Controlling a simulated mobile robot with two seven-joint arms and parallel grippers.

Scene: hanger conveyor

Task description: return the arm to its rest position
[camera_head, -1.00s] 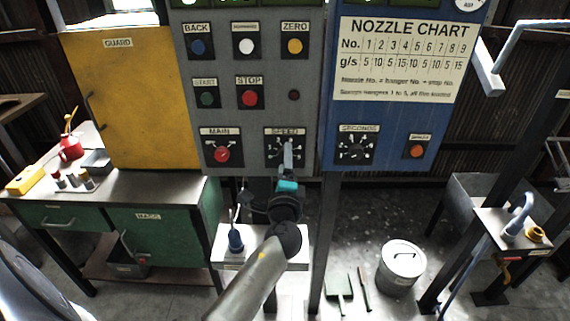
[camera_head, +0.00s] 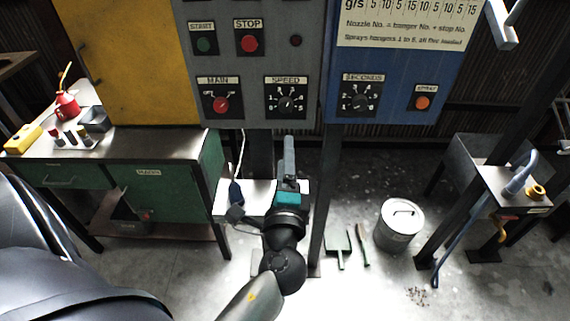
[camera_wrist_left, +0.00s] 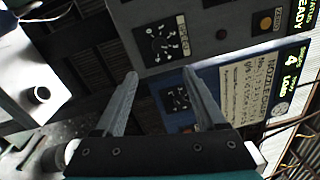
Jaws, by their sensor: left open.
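My left gripper (camera_head: 289,158) is in the middle of the head view, its grey fingers pointing up, with a teal band below them. It shows just below the grey control panel (camera_head: 252,62) and the SPEED knob (camera_head: 286,103), and appears clear of both. In the left wrist view the two fingers (camera_wrist_left: 162,85) stand apart with nothing between them. The panel dials show beyond them there. My left arm (camera_head: 262,292) rises from the bottom edge of the head view. My right gripper does not show.
A blue panel (camera_head: 393,105) adjoins the grey one. A green workbench (camera_head: 180,146) with an oil can (camera_head: 67,104) stands left. A lidded bin (camera_head: 399,228) and a dustpan (camera_head: 339,246) are on the floor. A small stand (camera_head: 514,188) is right. A panel post (camera_head: 326,200) stands beside the gripper.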

